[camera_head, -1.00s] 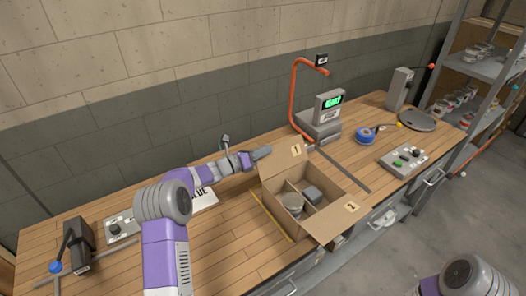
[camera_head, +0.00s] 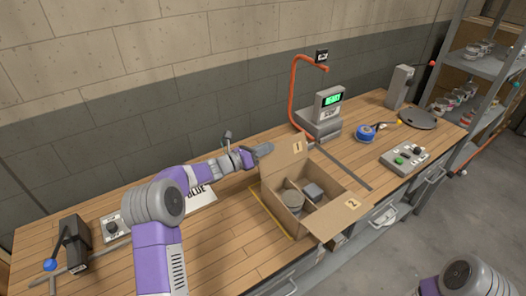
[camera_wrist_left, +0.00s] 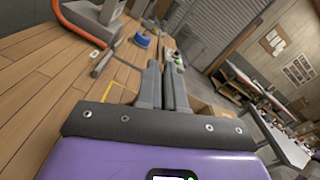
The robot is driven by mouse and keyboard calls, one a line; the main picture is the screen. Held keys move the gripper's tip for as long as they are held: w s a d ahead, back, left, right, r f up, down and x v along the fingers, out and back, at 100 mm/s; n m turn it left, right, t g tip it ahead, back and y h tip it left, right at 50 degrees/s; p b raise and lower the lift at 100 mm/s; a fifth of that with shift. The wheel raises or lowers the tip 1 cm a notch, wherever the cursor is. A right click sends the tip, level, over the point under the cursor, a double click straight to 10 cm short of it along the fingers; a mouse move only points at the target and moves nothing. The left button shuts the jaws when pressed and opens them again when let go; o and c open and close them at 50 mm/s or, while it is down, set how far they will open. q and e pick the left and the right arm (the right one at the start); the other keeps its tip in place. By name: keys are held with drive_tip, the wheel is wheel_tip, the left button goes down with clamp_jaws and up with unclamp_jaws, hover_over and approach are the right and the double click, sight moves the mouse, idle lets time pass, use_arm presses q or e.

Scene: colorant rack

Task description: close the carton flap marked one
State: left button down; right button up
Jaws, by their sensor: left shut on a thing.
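The open cardboard carton (camera_head: 318,224) stands on the wooden bench. Its flap marked one (camera_head: 285,166) stands up at the back, with the label near its top. Its flap marked two (camera_head: 342,218) sticks out at the front right. My left gripper (camera_head: 264,150) is at the upper left edge of flap one, its fingers pressed close together. In the left wrist view the fingers (camera_wrist_left: 164,85) hide what is between them; the contact is with the flap's edge. Inside the carton are a round tin (camera_head: 292,199) and a grey block (camera_head: 313,190). My right gripper is out of view.
A scale with a green display (camera_head: 329,102) and an orange bent pipe (camera_head: 293,95) stand behind the carton. A button box (camera_head: 405,158) and a blue round item (camera_head: 365,132) lie to the right. A white sign (camera_head: 198,198) lies left, near my left arm.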

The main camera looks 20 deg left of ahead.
use_arm(q)
drive_tip(key=shift+s+d+r+m+b, duration=0.15)
drive_tip(key=shift+s+d+m+b, duration=0.6)
drive_tip(key=shift+m+b, duration=0.7)
drive_tip(key=shift+s+d+r+m+b, duration=0.15)
drive_tip(key=shift+s+d+m+b, duration=0.6)
drive_tip(key=shift+b, duration=1.1)
drive_tip(key=shift+w+d+m, duration=0.2)
drive_tip(key=shift+d+m, duration=0.05)
drive_tip(key=shift+m, duration=0.05)
drive_tip(key=c, duration=1.3)
unclamp_jaws()
drive_tip(key=v, duration=0.7)
drive_tip(key=shift+s+a+p, duration=0.2)
drive_tip(key=shift+s+p, duration=0.05)
drive_tip(key=shift+p, duration=0.1)
